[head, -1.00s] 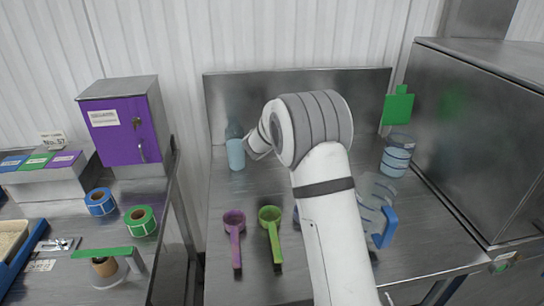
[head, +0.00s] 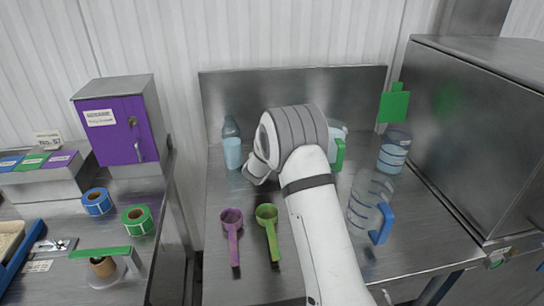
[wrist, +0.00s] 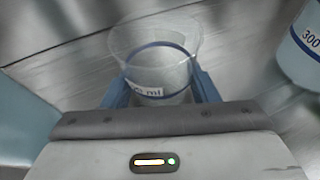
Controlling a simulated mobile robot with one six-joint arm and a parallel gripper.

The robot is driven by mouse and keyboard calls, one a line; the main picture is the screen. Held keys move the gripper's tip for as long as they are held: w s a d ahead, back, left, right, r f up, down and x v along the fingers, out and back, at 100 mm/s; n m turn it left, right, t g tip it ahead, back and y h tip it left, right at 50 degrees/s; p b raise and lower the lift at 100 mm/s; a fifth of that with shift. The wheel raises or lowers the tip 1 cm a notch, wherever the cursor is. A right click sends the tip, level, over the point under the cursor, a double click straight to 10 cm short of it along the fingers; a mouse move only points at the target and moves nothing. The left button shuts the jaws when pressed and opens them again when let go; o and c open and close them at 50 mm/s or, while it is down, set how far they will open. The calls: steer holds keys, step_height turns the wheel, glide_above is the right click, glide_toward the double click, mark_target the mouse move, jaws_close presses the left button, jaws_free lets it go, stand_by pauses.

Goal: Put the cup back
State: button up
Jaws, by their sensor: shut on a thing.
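A clear cup with a dark blue band and a white label ending in "ml" (wrist: 158,52) is between the two blue fingers of my gripper (wrist: 162,88) in the wrist view. The gripper is shut on it. In the head view my arm hides the gripper's fingers and this cup. A pale cup marked "300" (wrist: 306,42) is at the right edge of the wrist view, apart from the held cup. A light blue cup (head: 233,153) stands on the steel table (head: 310,262), left of my wrist in the head view.
A green-handled jug (head: 339,148), a blue-banded container (head: 394,150) and a blue-handled jug (head: 371,200) stand right of my arm. A purple scoop (head: 232,228) and a green scoop (head: 267,222) lie in front.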

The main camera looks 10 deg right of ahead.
steer(key=shift+f, duration=0.2)
steer(key=o, duration=1)
steer(key=shift+r, duration=0.2)
